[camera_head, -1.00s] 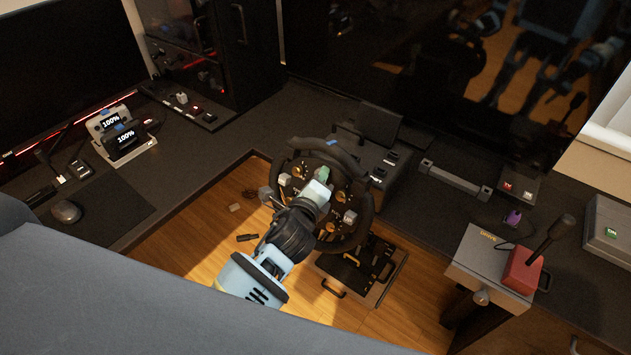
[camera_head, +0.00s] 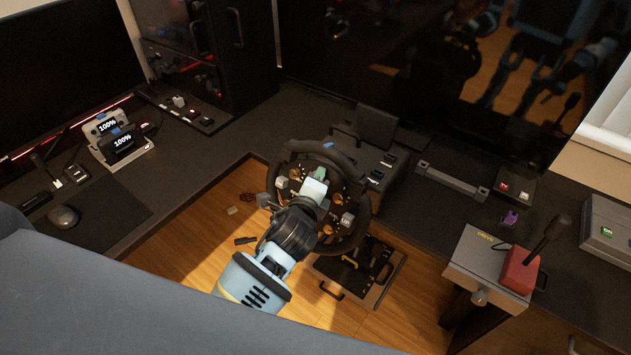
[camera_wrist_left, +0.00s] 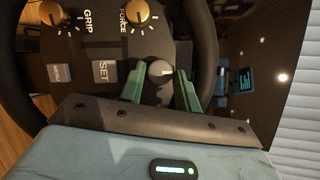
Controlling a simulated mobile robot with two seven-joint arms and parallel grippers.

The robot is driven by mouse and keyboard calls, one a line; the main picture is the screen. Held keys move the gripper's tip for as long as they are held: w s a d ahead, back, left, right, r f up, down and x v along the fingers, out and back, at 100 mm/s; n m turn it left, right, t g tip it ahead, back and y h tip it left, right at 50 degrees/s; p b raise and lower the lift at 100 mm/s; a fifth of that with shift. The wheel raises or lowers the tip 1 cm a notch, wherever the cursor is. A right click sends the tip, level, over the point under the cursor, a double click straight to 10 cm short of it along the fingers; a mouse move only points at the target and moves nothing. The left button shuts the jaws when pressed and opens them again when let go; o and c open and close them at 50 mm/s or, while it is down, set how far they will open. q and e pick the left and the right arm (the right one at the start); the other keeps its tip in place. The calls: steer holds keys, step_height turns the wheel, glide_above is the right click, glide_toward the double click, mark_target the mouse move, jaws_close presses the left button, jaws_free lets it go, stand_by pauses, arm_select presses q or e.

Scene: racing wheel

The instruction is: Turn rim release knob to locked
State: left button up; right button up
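The dark steering wheel (camera_head: 362,215) stands in the middle of the head view, with gold knobs and grey buttons on its face. The left wrist view shows the wheel face (camera_wrist_left: 105,50) close up, with a SET button and GRIP and FORCE knobs. My left gripper (camera_head: 319,174) is at the wheel face. Its two green fingers (camera_wrist_left: 162,82) are spread in the wrist view, either side of a small grey round knob (camera_wrist_left: 160,71). A gap shows at the right finger; contact at the left finger is unclear. The knob's label is not readable. My right gripper is not seen.
Pedals (camera_head: 352,265) lie on the floor below the wheel. A shifter box with a red base (camera_head: 520,270) stands at the right. A small screen (camera_head: 366,128) is behind the wheel, and a large dark screen (camera_head: 410,60) beyond it.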

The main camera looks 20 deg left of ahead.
arm_select(q)
steer(key=o, duration=0.3)
steer(key=v, duration=0.8)
stand_by(0.6)
